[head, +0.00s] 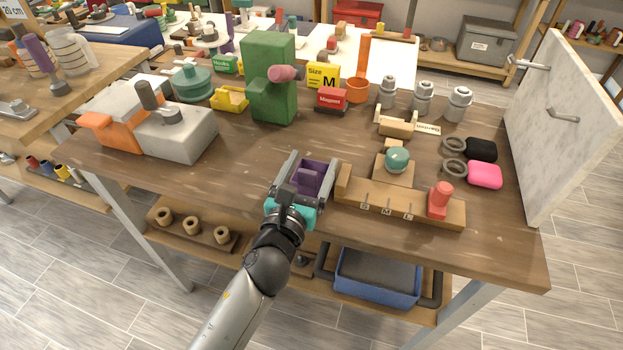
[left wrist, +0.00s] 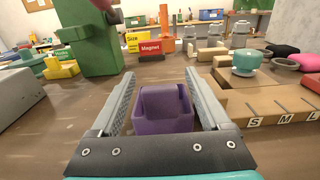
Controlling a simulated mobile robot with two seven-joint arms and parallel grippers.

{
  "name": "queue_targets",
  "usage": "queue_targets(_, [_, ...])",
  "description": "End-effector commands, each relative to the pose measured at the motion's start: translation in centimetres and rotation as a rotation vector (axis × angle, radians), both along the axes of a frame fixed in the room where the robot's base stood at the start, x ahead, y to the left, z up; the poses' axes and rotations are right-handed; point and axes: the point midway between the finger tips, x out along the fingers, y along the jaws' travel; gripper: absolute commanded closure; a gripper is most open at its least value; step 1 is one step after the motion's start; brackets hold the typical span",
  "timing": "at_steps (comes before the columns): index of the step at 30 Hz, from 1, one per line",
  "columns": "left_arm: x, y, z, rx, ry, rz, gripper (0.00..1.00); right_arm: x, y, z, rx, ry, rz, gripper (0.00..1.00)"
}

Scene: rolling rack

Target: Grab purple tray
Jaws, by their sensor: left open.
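The purple tray (head: 314,178) is a small open box on the wooden workbench, near its front edge. My left gripper (head: 305,170) is open, with one finger on each side of the tray. In the left wrist view the tray (left wrist: 163,112) sits between the two grey fingers of the left gripper (left wrist: 160,95). A narrow gap seems to show beside the tray on each side there. The tray's lower near part is hidden by the gripper's body. My right gripper is not in either view.
A wooden block marked S, M, L (head: 395,208) stands just right of the tray. A green machine (head: 272,85) and a red Magnet box (head: 331,100) stand behind. A grey-orange machine (head: 175,128) is at left. The bench between it and the tray is clear.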

Motion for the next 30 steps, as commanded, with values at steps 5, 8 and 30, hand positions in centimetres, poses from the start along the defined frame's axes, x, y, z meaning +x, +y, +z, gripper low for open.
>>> queue_targets(5, [0.78,-0.28,0.02,-0.001,0.0,0.0,0.2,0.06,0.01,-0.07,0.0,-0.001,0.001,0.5])
queue_targets(8, [0.77,-0.28,0.01,-0.001,0.001,0.0,0.2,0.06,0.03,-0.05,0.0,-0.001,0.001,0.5])
queue_targets(30, [0.73,-0.26,-0.01,0.0,0.001,0.0,0.94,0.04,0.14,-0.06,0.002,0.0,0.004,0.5])
